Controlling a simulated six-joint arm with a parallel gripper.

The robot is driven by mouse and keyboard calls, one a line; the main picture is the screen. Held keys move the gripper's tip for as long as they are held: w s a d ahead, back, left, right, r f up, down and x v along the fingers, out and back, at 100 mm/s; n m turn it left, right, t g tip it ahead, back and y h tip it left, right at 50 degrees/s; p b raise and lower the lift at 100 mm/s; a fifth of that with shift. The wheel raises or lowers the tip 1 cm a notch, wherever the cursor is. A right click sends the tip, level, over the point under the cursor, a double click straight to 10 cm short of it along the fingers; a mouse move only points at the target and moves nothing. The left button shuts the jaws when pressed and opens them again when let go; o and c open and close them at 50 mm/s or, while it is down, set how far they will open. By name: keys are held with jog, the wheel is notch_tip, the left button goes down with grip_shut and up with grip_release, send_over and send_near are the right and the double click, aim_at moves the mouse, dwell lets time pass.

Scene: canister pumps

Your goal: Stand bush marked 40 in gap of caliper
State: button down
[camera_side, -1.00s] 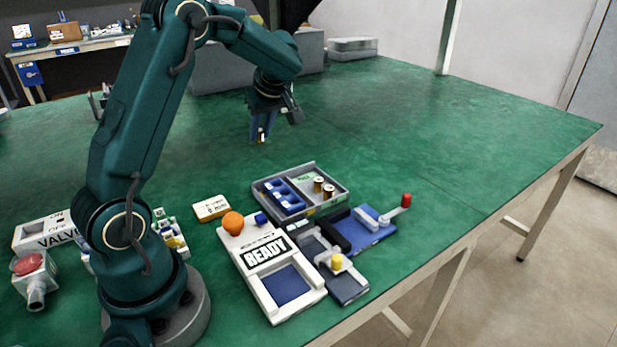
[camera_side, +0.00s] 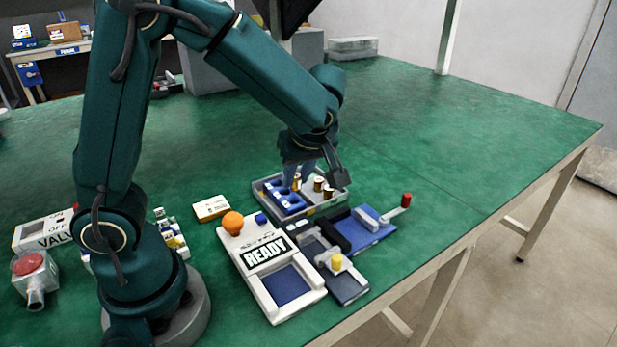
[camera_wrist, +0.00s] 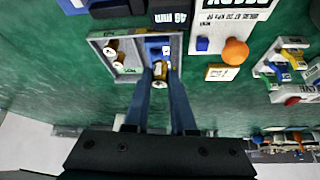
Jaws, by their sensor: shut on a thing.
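My gripper (camera_side: 298,180) is shut on a brass-coloured bush (camera_wrist: 160,77), held between the two blue fingers in the wrist view. In the side view the held bush (camera_side: 297,184) is over the grey tray, by the blue rack. Its marking cannot be read. Two other brown bushes with pale tops (camera_side: 318,184) (camera_side: 328,192) stand in the tray's right part. What looks like the caliper, with a black jaw block (camera_side: 332,236), lies in front of the tray; its gap is not clear in either view.
The grey tray (camera_side: 340,200) holds a blue slotted rack (camera_side: 285,199). A white READY console (camera_side: 252,275) with an orange knob (camera_side: 232,222) stands in front. A blue base (camera_side: 372,232) carries a red-knobbed lever (camera_side: 406,199). The table to the right is clear.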

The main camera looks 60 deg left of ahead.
jog(key=s+d+m+t, duration=0.1)
jog(key=d+m, duration=0.2)
jog(key=d, duration=0.6)
jog(key=shift+s+m+t, duration=0.25)
jog(key=shift+m+t, duration=0.15)
jog(key=shift+f, duration=3.7)
jog(key=c, duration=0.7)
grip_release()
jog(key=shift+a, duration=0.1)
